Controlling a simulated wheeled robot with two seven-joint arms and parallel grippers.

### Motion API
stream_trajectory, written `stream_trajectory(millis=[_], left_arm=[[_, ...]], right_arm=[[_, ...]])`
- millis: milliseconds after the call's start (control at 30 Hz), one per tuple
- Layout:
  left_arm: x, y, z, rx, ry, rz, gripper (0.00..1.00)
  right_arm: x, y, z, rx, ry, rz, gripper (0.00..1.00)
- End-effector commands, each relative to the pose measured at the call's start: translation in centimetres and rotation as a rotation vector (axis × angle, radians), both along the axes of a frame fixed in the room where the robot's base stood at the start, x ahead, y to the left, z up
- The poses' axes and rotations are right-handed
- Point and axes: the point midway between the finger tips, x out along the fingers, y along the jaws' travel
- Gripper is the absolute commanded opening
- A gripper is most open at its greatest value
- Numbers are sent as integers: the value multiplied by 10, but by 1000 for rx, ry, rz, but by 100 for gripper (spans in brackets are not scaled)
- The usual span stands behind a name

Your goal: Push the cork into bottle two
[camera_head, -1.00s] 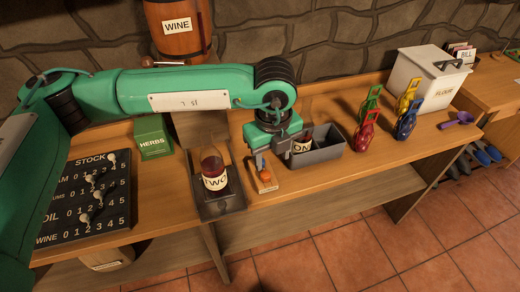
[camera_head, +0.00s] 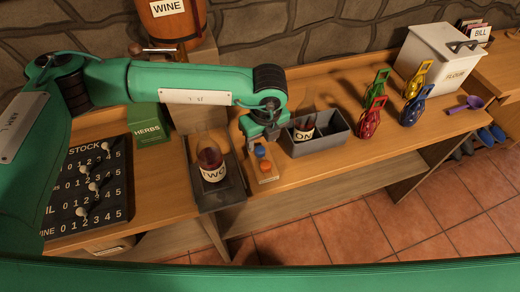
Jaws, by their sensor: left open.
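Bottle two (camera_head: 209,156), dark with a white "TWO" label, stands upright in a dark tray (camera_head: 221,198). To its right is a small wooden block (camera_head: 267,177) carrying a small orange piece (camera_head: 265,165) and a small blue piece (camera_head: 259,150); I cannot tell whether either is the cork. My left gripper (camera_head: 264,138) is open and points down just behind these pieces, apart from bottle two. Bottle two's mouth is too small to make out. My right gripper is out of view.
A grey bin (camera_head: 322,148) holding bottle one (camera_head: 305,128) stands right of the gripper. A green herbs box (camera_head: 150,125) and stock board (camera_head: 88,192) are left.

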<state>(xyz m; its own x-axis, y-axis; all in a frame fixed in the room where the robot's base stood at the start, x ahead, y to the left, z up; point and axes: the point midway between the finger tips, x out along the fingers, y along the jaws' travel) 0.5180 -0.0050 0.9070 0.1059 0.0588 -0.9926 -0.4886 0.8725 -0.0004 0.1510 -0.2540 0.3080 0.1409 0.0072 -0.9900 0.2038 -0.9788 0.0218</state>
Motion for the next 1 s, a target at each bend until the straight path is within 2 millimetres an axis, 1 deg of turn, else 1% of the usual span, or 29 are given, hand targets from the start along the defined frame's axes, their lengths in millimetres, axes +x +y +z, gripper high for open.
stream_trajectory(millis=[100,200,300,400,600,667,700,767,833,867,1000], left_arm=[[3,3,-13,2,4,2,52],[5,4,-30,2,3,1,52],[6,4,-41,1,2,1,52],[7,5,-47,0,1,0,52],[7,5,-47,0,1,0,52],[7,5,-47,0,1,0,40],[7,5,-47,0,1,0,32],[7,5,-47,0,1,0,21],[7,5,-47,0,1,0,7],[7,5,-47,0,1,0,4],[7,5,-47,0,1,0,4]], right_arm=[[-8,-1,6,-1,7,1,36],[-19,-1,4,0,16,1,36],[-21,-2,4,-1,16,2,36],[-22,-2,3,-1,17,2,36],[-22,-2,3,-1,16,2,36],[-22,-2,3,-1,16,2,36],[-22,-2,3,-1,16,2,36],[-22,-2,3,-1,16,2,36],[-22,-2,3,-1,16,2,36],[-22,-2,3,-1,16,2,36],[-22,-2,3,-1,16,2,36]])
